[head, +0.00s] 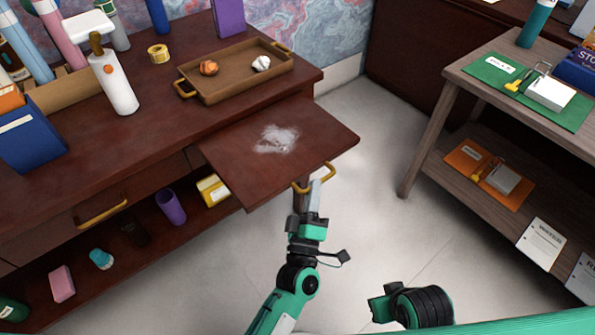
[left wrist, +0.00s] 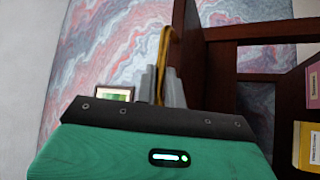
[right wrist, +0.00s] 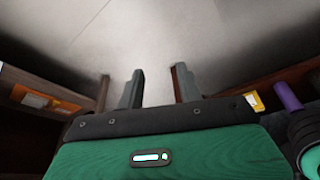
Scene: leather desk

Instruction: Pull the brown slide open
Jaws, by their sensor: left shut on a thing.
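The brown slide (head: 240,168) is a flat board drawn well out from under the desk top, with a whitish smudge on it. A curved yellow handle (head: 328,172) sits on its front edge. My left gripper (head: 314,188) is shut on this handle, and its fingers partly hide it. In the left wrist view the handle (left wrist: 163,45) runs down between the fingers (left wrist: 162,85), seen edge-on. My right gripper (right wrist: 159,80) is open and empty over the floor in the right wrist view.
A tray (head: 225,92) with two crumpled balls and a white bottle (head: 113,82) stand on the desk (head: 130,130). A shelf beneath the desk holds a purple cup (head: 171,206). A wooden side table (head: 455,80) stands at the right. The floor (head: 375,150) between them is clear.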

